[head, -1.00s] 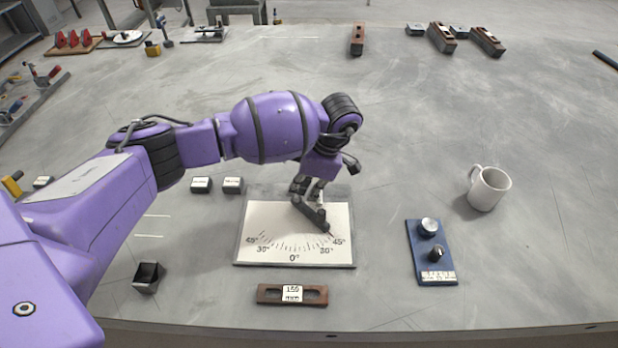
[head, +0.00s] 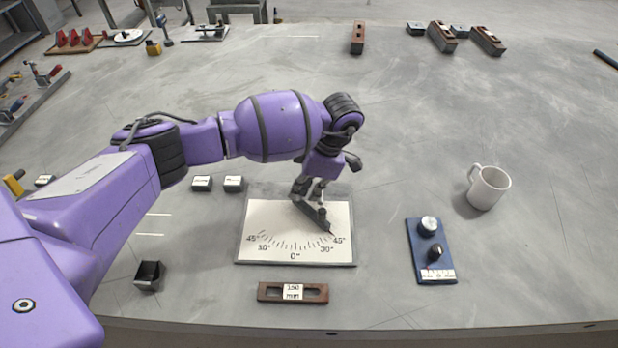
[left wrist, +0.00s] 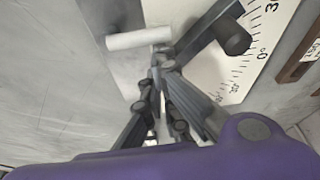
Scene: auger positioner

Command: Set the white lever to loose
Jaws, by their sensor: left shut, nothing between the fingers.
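The white lever (left wrist: 138,38) shows in the left wrist view as a short white bar at the edge of the scale plate. In the head view it is mostly hidden by my gripper. The white scale plate (head: 262,225) carries angle marks and a dark pointer arm (head: 318,216), which points toward the right-hand 45° mark. My left gripper (left wrist: 160,60) is shut and empty. Its fingertips are close to the right end of the white lever; I cannot tell whether they touch. In the head view the gripper (head: 308,188) is over the plate's back part. My right gripper is not in view.
A brown 150 mm block (head: 292,293) lies in front of the plate. A blue panel with knobs (head: 421,262) and a white mug (head: 488,187) stand to the right. Two small labelled blocks (head: 233,184) lie left of the plate. The table behind is largely clear.

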